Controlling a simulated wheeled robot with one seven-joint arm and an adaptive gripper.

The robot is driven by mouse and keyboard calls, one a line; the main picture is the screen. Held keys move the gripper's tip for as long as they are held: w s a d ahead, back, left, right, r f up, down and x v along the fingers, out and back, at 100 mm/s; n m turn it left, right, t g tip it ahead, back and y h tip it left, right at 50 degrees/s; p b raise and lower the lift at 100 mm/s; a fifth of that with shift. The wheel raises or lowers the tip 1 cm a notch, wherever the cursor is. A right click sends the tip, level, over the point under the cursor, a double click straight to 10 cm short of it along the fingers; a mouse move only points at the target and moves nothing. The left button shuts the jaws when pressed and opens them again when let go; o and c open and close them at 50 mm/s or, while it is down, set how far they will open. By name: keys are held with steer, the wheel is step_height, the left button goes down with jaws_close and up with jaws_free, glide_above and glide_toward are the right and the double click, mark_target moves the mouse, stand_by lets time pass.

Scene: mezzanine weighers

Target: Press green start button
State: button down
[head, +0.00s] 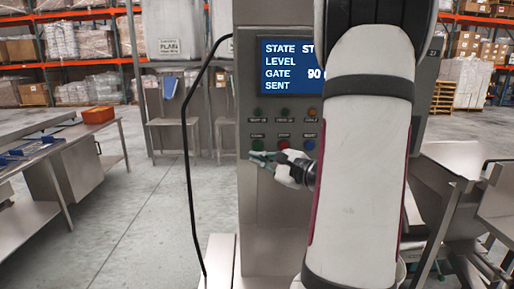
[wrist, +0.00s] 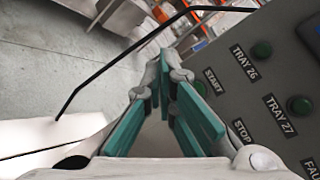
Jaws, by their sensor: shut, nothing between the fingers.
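The green start button (head: 257,145) sits at the left of the lower row on the grey control panel in the head view. In the wrist view the green start button (wrist: 200,88) shows beside the START label, partly hidden by a finger. My gripper (head: 258,158) is just below and in front of that button in the head view. Its teal-padded fingers (wrist: 164,65) are shut with nothing between them, and the tips lie left of the button in the wrist view. I cannot tell whether they touch the panel.
A red button (head: 283,145) and a blue button (head: 309,145) share the row. Indicator lamps (head: 284,114) and a blue screen (head: 285,65) are above. A black cable (head: 188,150) hangs left of the panel. A steel table (head: 110,140) stands left, with open floor between.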

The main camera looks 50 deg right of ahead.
mark_target(259, 149)
steer(key=w+d, duration=0.4)
steer(key=d, duration=0.1)
steer(key=shift+w+d+f+b, duration=0.1)
steer(key=shift+w+b, duration=0.2)
steer(key=shift+b, duration=0.1)
steer(key=shift+w+d, duration=0.15)
steer(key=shift+d, duration=0.1)
stand_by(1.0)
steer(key=shift+w+d+b, duration=0.3)
steer(key=shift+b, duration=0.15)
steer(key=shift+w+d, duration=0.25)
steer(key=shift+d, duration=0.1)
stand_by(0.7)
steer(key=shift+s+a, duration=0.1)
steer(key=shift+s+a+b, duration=0.35)
steer(key=shift+s+a, duration=0.15)
steer(key=shift+a, duration=0.05)
stand_by(0.4)
steer(key=shift+s+a, duration=1.65)
steer(key=shift+a, duration=0.3)
